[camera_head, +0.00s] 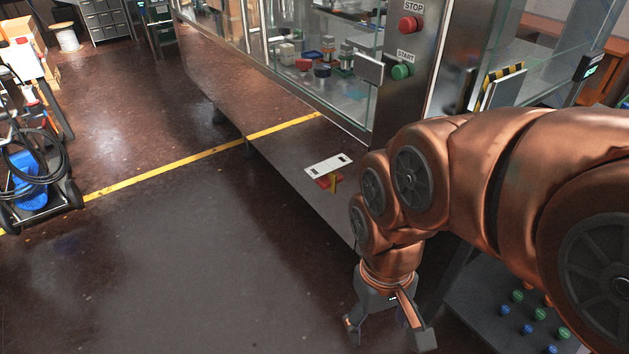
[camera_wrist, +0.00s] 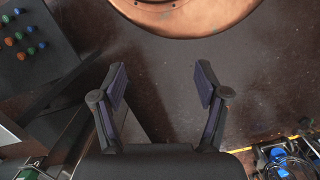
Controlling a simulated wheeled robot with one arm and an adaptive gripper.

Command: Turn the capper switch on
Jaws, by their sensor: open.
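A red and yellow rotary switch (camera_head: 330,182) sits on the lower steel front of the machine, under a white label plate (camera_head: 329,165). The label's text is too small to read, so I cannot confirm that this is the capper switch. Its yellow handle appears upright. My gripper (camera_head: 388,328) hangs pointing down, below and to the right of that switch, apart from it. It is open and empty, with both fingers spread in the wrist view (camera_wrist: 161,84). The switch is not in the wrist view.
A red STOP button (camera_head: 408,24) and green START button (camera_head: 402,71) are on the machine's post. A dark panel with several coloured buttons (camera_head: 517,296) is at lower right; it also shows in the wrist view (camera_wrist: 24,40). A cart (camera_head: 38,165) stands left. The middle floor is clear.

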